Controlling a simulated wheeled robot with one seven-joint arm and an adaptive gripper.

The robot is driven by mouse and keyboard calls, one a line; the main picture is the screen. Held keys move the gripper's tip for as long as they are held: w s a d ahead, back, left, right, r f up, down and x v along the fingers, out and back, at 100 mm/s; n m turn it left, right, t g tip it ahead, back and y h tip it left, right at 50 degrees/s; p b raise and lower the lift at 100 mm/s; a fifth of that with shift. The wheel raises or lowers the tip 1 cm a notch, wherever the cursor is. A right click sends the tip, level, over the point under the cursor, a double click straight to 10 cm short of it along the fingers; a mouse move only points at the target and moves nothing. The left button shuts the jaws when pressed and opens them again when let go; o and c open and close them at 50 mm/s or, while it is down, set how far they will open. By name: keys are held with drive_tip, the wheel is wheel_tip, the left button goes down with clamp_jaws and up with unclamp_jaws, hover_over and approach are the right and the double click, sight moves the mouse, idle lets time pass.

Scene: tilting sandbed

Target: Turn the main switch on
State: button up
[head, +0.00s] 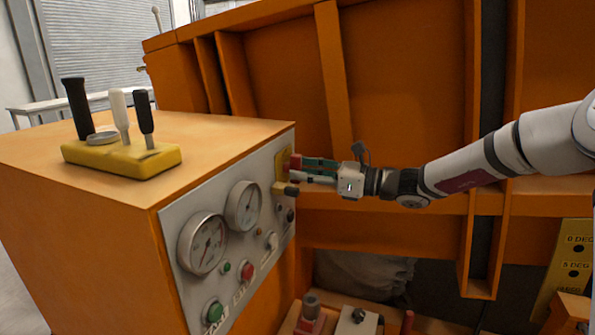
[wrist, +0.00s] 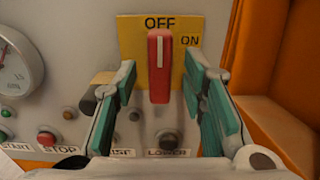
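The main switch has a red handle (wrist: 159,70) with a white line, on a yellow plate (wrist: 132,38) marked OFF and ON. The handle is upright, its line toward OFF; ON is to its upper right. In the head view the yellow plate (head: 281,165) is at the far end of the grey panel, and the red handle (head: 295,162) shows at my fingertips. My gripper (head: 303,170) is open, reaching in from the right. In the wrist view its green-padded fingers (wrist: 160,78) stand on either side of the handle, with gaps on both sides.
The grey panel (head: 222,268) carries gauges (head: 203,243), a green START button (head: 213,311), a red STOP button (head: 247,272) and other controls. Levers (head: 121,117) stand on the orange cabinet (head: 85,215). An orange frame wall (head: 400,70) rises behind my gripper.

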drive_tip(key=shift+x, duration=1.1)
clamp_jaws()
